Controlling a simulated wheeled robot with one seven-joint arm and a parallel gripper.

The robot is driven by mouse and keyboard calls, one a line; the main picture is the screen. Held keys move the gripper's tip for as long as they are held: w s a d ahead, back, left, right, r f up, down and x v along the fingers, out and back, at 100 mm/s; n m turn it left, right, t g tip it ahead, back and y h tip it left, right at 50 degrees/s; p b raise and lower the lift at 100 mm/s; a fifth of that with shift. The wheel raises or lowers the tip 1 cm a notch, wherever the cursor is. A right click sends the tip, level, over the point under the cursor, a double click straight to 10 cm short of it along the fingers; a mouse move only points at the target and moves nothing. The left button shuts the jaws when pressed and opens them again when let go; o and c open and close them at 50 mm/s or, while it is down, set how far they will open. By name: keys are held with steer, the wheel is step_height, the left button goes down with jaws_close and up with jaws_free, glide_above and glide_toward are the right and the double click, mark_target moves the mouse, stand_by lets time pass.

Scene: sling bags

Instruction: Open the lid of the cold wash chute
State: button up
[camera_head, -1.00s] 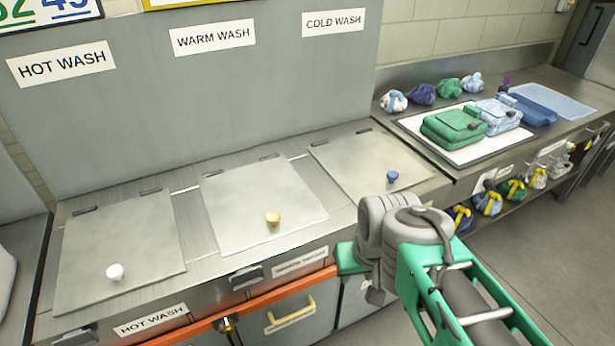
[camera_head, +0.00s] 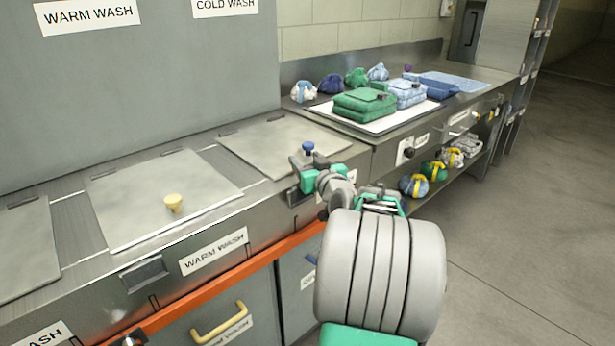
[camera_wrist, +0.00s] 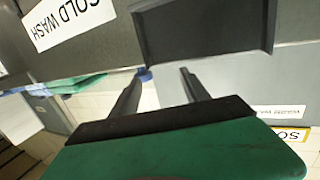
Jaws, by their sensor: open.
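The cold wash lid (camera_head: 258,146) is a flat grey metal plate lying closed on the counter, under the partly cropped COLD WASH sign (camera_head: 225,5). Its blue knob (camera_head: 308,148) shows just above my gripper (camera_head: 303,166) in the head view. In the wrist view my gripper (camera_wrist: 160,82) has its two dark fingers apart. A small blue piece (camera_wrist: 145,75), seemingly the knob, shows by the left fingertip. I cannot tell whether the fingers touch it. A COLD WASH label (camera_wrist: 68,18) is at the top left there.
The warm wash lid (camera_head: 140,200) with a yellow knob (camera_head: 173,203) lies closed to the left. An orange rail (camera_head: 215,282) runs along the front. Folded green bags (camera_head: 364,104) sit on a white tray (camera_head: 345,118) at the right. The floor at right is clear.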

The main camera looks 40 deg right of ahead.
mark_target(310, 148)
steer(key=d, duration=0.2)
steer(key=d+h, duration=0.1)
steer(key=shift+s+d+r+m+t, duration=0.15)
steer(key=shift+s+m+t, duration=0.1)
steer(key=shift+m+t, duration=0.05)
steer(key=x, duration=0.7)
steer(key=shift+r, duration=0.15)
jaws_close()
stand_by(0.6)
